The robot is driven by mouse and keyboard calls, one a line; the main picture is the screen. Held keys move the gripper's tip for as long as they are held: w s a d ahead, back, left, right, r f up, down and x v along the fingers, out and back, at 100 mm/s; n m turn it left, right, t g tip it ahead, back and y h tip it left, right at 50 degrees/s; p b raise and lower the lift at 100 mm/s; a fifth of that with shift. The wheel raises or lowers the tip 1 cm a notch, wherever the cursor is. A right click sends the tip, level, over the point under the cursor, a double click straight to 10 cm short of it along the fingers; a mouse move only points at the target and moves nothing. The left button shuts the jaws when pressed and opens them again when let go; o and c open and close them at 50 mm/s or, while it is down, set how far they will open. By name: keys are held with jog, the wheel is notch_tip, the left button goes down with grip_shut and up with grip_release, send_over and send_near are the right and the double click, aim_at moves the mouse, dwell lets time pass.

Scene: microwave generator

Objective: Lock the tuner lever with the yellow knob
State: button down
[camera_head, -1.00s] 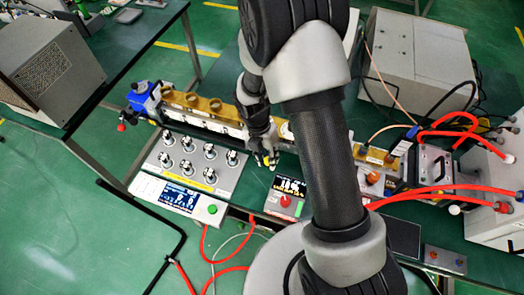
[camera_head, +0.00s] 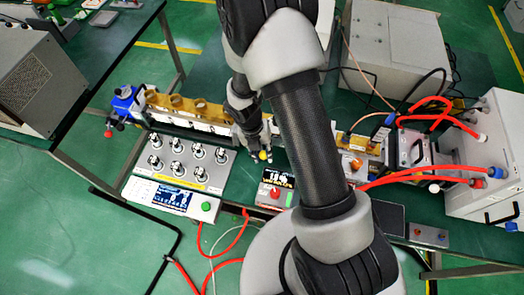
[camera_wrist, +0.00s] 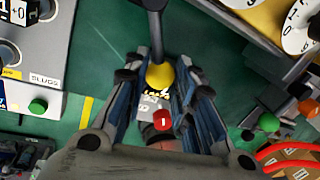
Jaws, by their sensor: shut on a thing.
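The tuner lever shows in the wrist view as a dark rod (camera_wrist: 154,30) running down from the top edge, with a round yellow knob (camera_wrist: 160,76) at its end. My gripper (camera_wrist: 160,88) is shut on the yellow knob, with one finger on each side of it. In the head view the yellow knob (camera_head: 263,155) shows small at the tip of my gripper (camera_head: 258,148), just in front of the brass waveguide row. My arm hides part of the bench there, and the lever's base is hidden.
A panel with several round dials (camera_head: 178,168) stands left of my gripper. A small display box with a red button (camera_head: 275,193) is close in front, and the red button also shows in the wrist view (camera_wrist: 162,119). Red cables (camera_head: 400,178) cross the right side.

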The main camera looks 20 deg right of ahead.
jog(key=c, duration=1.3)
grip_release()
notch_tip(320, 180, up, 12)
jog(key=a, duration=0.2)
jog(key=shift+w, duration=0.4)
jog(key=s+r+m+t+y+b, duration=0.1)
jog(key=s+r+m+t, duration=0.1)
jog(key=s+r+m, duration=0.6)
jog(key=s+r+m+t+y+b, duration=0.1)
jog(key=s+r+m, duration=0.8)
jog(key=m, duration=1.4)
notch_tip(320, 180, up, 2)
jog(key=shift+s+d+r+m+t+b, duration=0.1)
jog(key=shift+s+d+m+t+b, duration=0.2)
jog(key=shift+t+b, duration=0.65)
